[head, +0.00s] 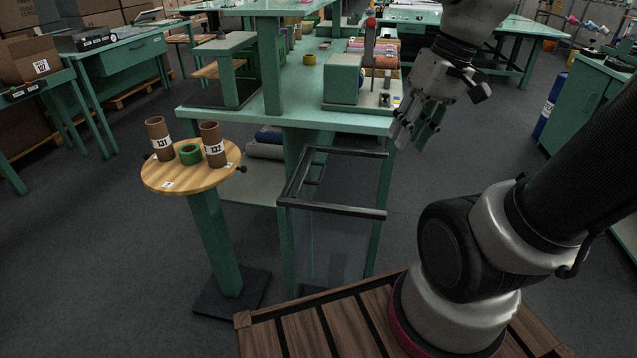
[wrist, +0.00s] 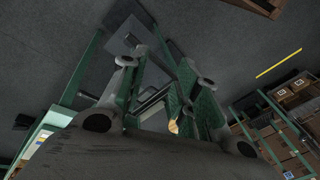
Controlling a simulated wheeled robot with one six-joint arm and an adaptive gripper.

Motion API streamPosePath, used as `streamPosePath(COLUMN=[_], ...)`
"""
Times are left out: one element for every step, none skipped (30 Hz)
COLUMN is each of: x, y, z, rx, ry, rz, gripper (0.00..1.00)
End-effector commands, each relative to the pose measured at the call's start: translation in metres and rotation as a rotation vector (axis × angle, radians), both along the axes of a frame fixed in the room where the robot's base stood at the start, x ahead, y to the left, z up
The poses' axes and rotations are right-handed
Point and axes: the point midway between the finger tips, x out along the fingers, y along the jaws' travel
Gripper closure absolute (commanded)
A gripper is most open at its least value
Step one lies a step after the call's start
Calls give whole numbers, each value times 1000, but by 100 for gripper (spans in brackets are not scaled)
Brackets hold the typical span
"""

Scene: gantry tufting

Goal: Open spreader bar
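A black rectangular frame, which I take to be the spreader bar (head: 330,209), juts out at the front of the green machine table, with a clear bag or panel hanging below it. Its front bar and back bar stand apart, joined by a side bar on the left. My gripper (head: 416,136) is above and to the right of the frame, apart from it, fingers pointing down. In the wrist view my gripper (wrist: 160,68) has its green-padded fingers apart with nothing held. Dark bars show between and beyond the fingers there; I cannot tell which part of the frame they are.
The green machine table (head: 290,116) stands behind the frame. A round wooden stand (head: 190,177) to the left holds two brown tubes (head: 212,145) and a green ring (head: 190,154). A slatted wooden surface (head: 310,325) lies in front. A blue drum (head: 551,105) stands at the right.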

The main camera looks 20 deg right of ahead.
Motion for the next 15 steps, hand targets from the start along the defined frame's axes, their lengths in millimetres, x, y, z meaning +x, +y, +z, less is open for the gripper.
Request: streamPosePath(x=[11,16,25,32,39,49,56,64,75,84,92,104,114,123,135], y=[6,11,17,21,26,31,34,37,41,44,45,48,48,49,49], z=[-11,-16,-24,-29,-35,-42,-48,-54,-63,-69,-76,-86,-93,-101,-112], rx=[61,101,155,196,239,296,339,383,443,487,530,589,632,676,731], ry=[55,79,108,125,143,160,171,181,188,191,192,189,183,178,164], rz=[1,4,9,9,10,9,6,2,-5,-11,-19,-33,-43,-56,-75], gripper=[69,69,69,69,69,69,69,69,69,69,69,69,69,69,69])
